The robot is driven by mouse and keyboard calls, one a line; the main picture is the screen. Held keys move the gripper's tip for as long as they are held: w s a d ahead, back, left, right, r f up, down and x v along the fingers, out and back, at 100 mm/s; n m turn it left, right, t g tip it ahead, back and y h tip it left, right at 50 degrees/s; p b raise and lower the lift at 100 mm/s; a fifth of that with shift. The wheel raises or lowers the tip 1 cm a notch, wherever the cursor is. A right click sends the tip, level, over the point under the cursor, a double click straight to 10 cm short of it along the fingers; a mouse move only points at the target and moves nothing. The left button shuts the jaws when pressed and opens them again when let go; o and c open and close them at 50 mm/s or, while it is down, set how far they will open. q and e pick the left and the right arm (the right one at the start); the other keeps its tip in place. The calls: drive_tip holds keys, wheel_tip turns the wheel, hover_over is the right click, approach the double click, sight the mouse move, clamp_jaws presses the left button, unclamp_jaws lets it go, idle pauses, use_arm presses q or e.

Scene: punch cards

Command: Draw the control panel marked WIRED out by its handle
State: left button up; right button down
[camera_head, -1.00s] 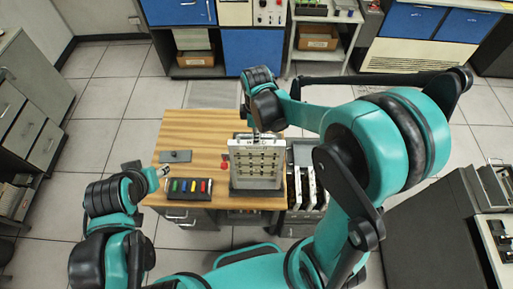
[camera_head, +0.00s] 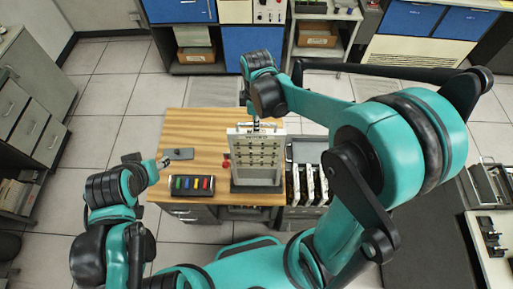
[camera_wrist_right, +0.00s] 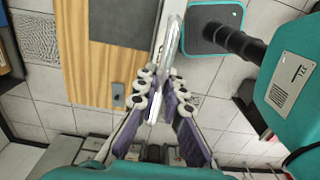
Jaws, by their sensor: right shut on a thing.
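The control panel marked WIRED (camera_head: 258,152) is a pale upright plate with rows of small dark points, at the right part of the wooden table. Its lower edge meets a dark base (camera_head: 256,187) on the table; whether it is still seated there I cannot tell. My right gripper (camera_head: 256,123) is at the panel's top edge. In the right wrist view, my right gripper (camera_wrist_right: 158,82) is shut on the shiny metal handle (camera_wrist_right: 173,38). My left gripper (camera_head: 163,162) hangs over the table's left side, apart from the panel; its finger opening is too small to judge.
A black box with coloured keys (camera_head: 192,185) and a small grey plate (camera_head: 178,154) lie on the wooden table (camera_head: 206,123). A red knob (camera_head: 226,161) is beside the panel. A rack of upright pale panels (camera_head: 308,183) stands at right. Cabinets line the back.

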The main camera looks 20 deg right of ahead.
drive_tip(key=shift+r+p, duration=0.85)
drive_tip(key=shift+r, duration=0.65)
drive_tip(key=shift+r+p, duration=0.65)
drive_tip(key=shift+r, duration=0.75)
